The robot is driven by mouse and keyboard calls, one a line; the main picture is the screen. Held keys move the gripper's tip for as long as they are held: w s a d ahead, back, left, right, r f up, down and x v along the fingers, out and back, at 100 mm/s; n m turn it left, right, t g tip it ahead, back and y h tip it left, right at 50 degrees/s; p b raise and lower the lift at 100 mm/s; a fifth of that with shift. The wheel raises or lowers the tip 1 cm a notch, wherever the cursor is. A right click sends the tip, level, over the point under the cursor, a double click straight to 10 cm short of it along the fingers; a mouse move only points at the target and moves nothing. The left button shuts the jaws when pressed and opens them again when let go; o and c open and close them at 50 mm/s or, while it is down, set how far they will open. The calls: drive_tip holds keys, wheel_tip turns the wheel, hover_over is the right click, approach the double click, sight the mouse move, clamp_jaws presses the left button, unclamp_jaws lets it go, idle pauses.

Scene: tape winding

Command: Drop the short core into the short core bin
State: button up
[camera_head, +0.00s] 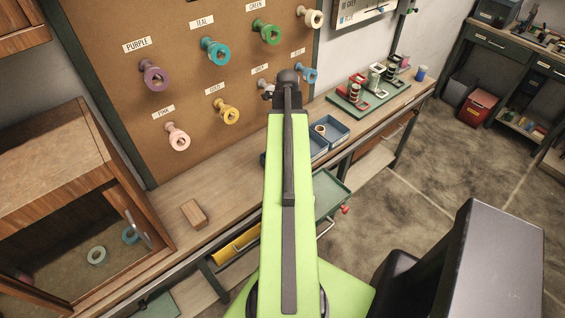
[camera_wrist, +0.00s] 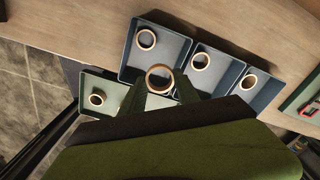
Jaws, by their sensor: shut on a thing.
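My gripper (camera_wrist: 160,88) shows in the wrist view with its two dark green fingers either side of a tan ring-shaped core (camera_wrist: 159,69), shut on it. The held core is above the near edge of the left blue-grey bin (camera_wrist: 125,68). That bin has another tan core (camera_wrist: 146,39) in it. A middle bin (camera_wrist: 222,57) and a right bin (camera_wrist: 270,77) each have a core inside. No label shows which is the short core bin. In the head view my own arm hides the gripper and the held core.
A green open drawer (camera_wrist: 118,88) with a core in it lies left of the fingers. In the head view, blue bins (camera_head: 342,133) stand on the wooden bench, a wooden block (camera_head: 194,213) lies left, and colored spools hang on the pegboard (camera_head: 110,75). A winding fixture (camera_head: 372,87) stands right.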

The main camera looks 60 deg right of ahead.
drive_tip(key=shift+f+b, duration=3.1)
drive_tip(key=shift+f, duration=0.1)
drive_tip(key=shift+r, duration=0.1)
drive_tip(key=o, duration=1.4)
drive_tip(key=shift+c, duration=0.2)
drive_tip(key=shift+r, duration=0.15)
wheel_tip(320, 180, up, 17)
drive_tip(key=p, duration=1.7)
drive_tip(key=shift+p, duration=0.3)
